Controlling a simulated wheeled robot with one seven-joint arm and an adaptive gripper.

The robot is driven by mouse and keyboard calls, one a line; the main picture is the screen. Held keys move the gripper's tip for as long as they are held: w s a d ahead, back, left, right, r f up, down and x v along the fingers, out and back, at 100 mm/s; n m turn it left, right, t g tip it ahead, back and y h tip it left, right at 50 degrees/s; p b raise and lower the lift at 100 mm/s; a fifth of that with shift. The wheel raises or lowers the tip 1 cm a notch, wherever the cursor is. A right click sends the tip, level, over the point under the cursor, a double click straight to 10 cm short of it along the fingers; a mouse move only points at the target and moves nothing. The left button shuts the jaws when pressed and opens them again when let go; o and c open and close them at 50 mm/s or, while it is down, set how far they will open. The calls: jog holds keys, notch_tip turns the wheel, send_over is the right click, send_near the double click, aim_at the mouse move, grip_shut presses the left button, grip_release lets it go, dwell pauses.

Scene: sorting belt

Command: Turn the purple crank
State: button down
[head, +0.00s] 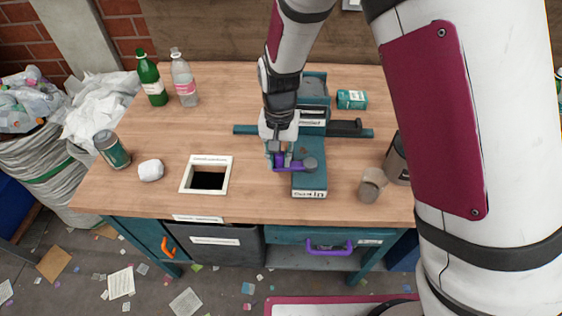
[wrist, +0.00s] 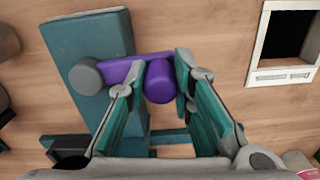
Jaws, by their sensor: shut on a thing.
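The purple crank (head: 296,164) is on the teal machine (head: 311,180) on the workbench, its arm running from a grey round hub (wrist: 87,75) to a purple knob. In the head view the hub is at the right end of the crank and the knob at the left. My gripper (head: 280,155) comes down from above at the knob. In the wrist view my gripper (wrist: 160,80) has its two teal fingers on either side of the purple knob (wrist: 159,82), shut on it. The fingers partly hide the crank arm in the wrist view.
A square framed hole (head: 186,176) is left of the machine. A white lump (head: 151,170), a can (head: 112,149) and two bottles (head: 183,78) stand further left. A teal box (head: 352,99) is behind right, a tipped cup (head: 371,186) at right. Bare wood lies between.

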jog(key=shift+w+d+r+m+p, duration=0.1)
jog(key=shift+w+d+m+p, duration=0.4)
jog(key=shift+w+m, duration=1.15)
jog(key=shift+w+d+f+m+p, duration=0.15)
jog(key=shift+w+d+m, duration=0.65)
jog(key=shift+m, duration=1.6)
jog(key=shift+w+d+r+m+p, duration=0.15)
jog(key=shift+w+d+m+p, duration=0.35)
jog(key=shift+w+m, duration=1.15)
jog(key=shift+s+d+m, duration=0.15)
jog(key=shift+s+m, duration=0.25)
jog(key=shift+m, duration=0.1)
jog(key=c, duration=1.4)
grip_release()
jog(key=shift+o, duration=0.2)
notch_tip(320, 180, up, 12)
jog(key=shift+s, duration=0.1)
